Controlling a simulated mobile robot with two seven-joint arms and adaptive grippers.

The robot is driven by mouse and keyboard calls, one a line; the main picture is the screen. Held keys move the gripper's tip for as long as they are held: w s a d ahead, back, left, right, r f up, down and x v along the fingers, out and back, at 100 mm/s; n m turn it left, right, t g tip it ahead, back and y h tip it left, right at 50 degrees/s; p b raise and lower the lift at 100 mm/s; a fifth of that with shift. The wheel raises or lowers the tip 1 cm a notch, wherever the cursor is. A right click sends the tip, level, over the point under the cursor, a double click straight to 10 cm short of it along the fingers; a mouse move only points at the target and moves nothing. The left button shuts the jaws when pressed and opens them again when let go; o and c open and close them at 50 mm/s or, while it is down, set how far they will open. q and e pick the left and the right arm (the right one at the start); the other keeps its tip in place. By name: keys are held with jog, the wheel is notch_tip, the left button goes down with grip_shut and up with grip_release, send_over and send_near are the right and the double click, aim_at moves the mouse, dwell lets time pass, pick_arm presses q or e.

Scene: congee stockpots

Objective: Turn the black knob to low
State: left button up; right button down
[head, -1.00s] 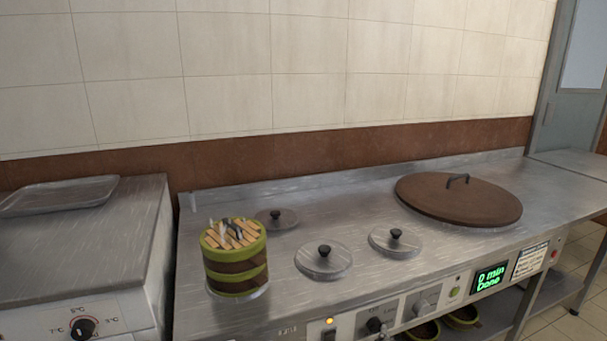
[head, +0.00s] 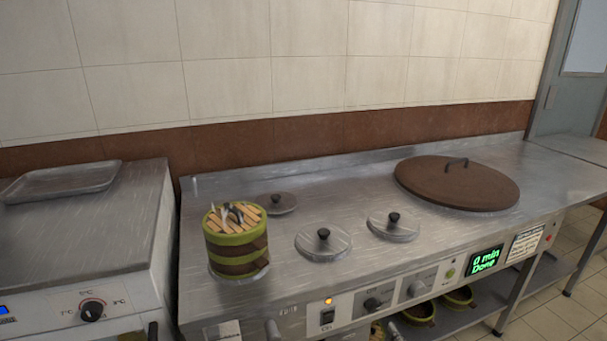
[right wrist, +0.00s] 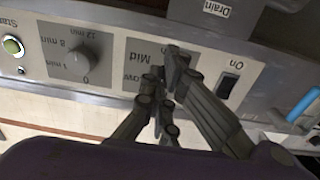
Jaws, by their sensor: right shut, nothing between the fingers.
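The black knob (head: 373,303) is on the front panel of the steel counter, between the lit power switch and the grey timer knob, in the head view. Its pointer is too small to read. In the right wrist view, which is upside down, my right gripper (right wrist: 174,72) is shut and empty in front of the panel with the Mid and Low labels (right wrist: 140,62). Its fingers cover the black knob there, so I cannot tell whether they touch it. My left gripper does not show.
The grey timer knob (head: 417,288) and green start button (head: 450,273) sit right of the black knob. The power switch (head: 327,316) is to its left; a blue handle (right wrist: 303,105) shows in the wrist view. Lidded pots and a steamer stack (head: 236,245) stand above.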

aim_at(372, 306)
jog(key=shift+w+a+r+b, duration=0.2)
jog(key=shift+w+a+b, duration=0.35)
jog(key=shift+w+a, duration=0.5)
jog(key=shift+w+a+r+b, duration=0.15)
jog(key=shift+w+a+b, duration=0.35)
jog(key=shift+w+a, duration=0.55)
